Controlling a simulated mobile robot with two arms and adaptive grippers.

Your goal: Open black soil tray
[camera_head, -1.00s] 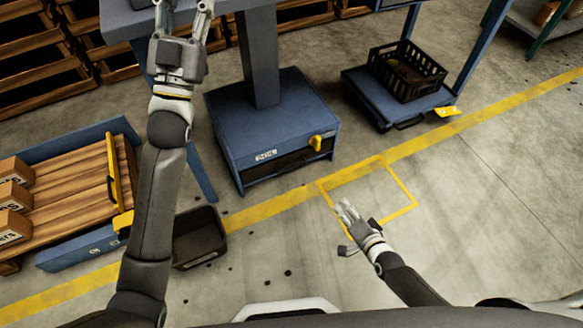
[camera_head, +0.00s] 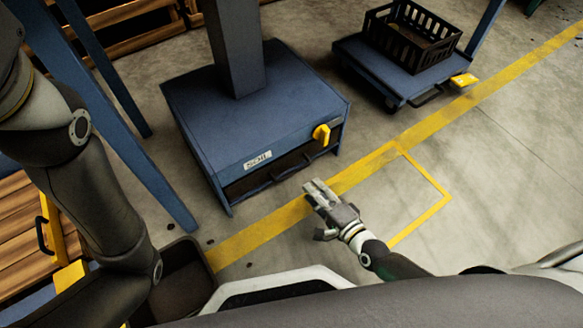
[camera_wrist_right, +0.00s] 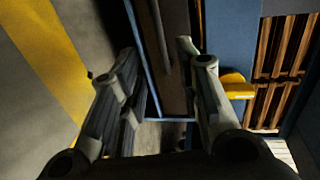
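The blue cabinet (camera_head: 185,110) bears a white SOIL label (camera_head: 257,160). The black soil tray (camera_head: 262,182) sits in its low front slot, with a dark handle (camera_head: 292,167) on its face; it looks shut. A yellow latch (camera_head: 321,133) sits at the slot's upper right. My right gripper (camera_head: 316,190) is just in front of the cabinet, apart from the tray as far as I can tell. In the right wrist view my gripper (camera_wrist_right: 160,65) has its fingers spread, with the dark tray front (camera_wrist_right: 178,50) beyond. My left arm shows at the left, its gripper out of frame.
A blue cart (camera_head: 375,72) with a black crate (camera_head: 440,62) stands at the back right. A black bin (camera_head: 185,270) is close at the lower left, beside a wooden pallet (camera_head: 18,220).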

